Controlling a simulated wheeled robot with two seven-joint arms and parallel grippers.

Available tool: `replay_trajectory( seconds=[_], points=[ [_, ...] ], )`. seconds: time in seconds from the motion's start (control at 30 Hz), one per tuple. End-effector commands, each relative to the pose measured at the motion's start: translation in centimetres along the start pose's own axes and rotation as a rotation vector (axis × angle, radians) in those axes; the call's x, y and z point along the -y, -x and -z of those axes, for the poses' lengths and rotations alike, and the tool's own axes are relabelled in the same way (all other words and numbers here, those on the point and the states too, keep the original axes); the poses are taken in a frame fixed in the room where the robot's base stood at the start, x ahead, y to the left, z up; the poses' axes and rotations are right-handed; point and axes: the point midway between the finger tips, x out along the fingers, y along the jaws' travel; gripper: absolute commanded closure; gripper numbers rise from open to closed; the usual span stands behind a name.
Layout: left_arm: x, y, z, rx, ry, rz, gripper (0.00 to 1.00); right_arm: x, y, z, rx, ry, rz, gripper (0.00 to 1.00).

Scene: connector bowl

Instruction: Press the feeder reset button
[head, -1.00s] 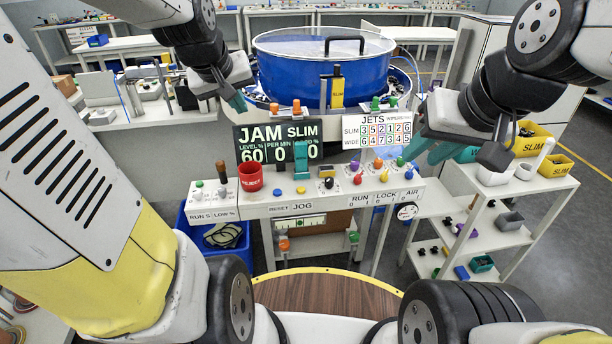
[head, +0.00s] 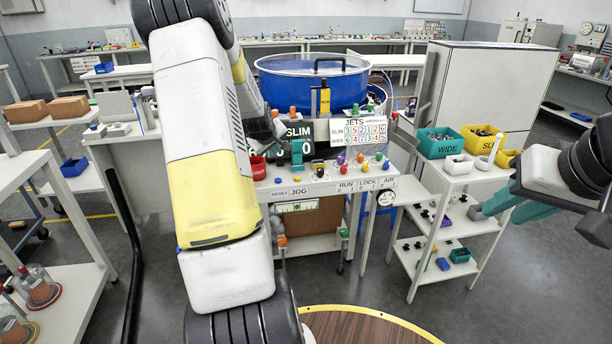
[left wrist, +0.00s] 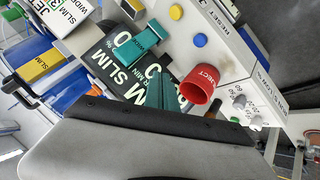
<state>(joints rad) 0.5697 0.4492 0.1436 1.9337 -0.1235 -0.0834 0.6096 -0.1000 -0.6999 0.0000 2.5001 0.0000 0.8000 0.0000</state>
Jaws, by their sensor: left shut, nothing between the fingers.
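The feeder console (head: 330,180) stands ahead, with a RESET label (head: 280,194) on its front edge at the left. In the left wrist view a blue button (left wrist: 200,40) sits close to the RESET label (left wrist: 212,20), with a yellow button (left wrist: 176,12) beside it. My left gripper (left wrist: 160,92) is shut and empty. Its teal fingertips are above the console near the red REJECT cup (left wrist: 201,83), apart from the blue button. In the head view my left arm hides most of this gripper. My right gripper (head: 515,207) is open, empty, off to the right.
A teal upright part (left wrist: 138,42) stands on the console near the display (left wrist: 112,65). The blue feeder bowl (head: 315,85) is behind. A shelf cart (head: 450,225) with yellow and green bins stands right of the console. Open floor lies in front of the cart.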

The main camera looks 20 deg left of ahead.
Motion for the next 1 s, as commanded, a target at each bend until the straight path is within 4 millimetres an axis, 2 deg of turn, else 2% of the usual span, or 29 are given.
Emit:
replay_trajectory(
  seconds=[0.37,1.0],
  points=[
    [0.1,-0.2,-0.2,0.001,-0.002,0.000,1.00,0.0,0.0,0.0,0.000,0.000,0.000,0.69],
    [4.0,-5.5,-4.1,0.002,-0.001,0.000,1.00,0.0,0.0,0.0,0.000,0.000,0.000,0.69]
  ],
)
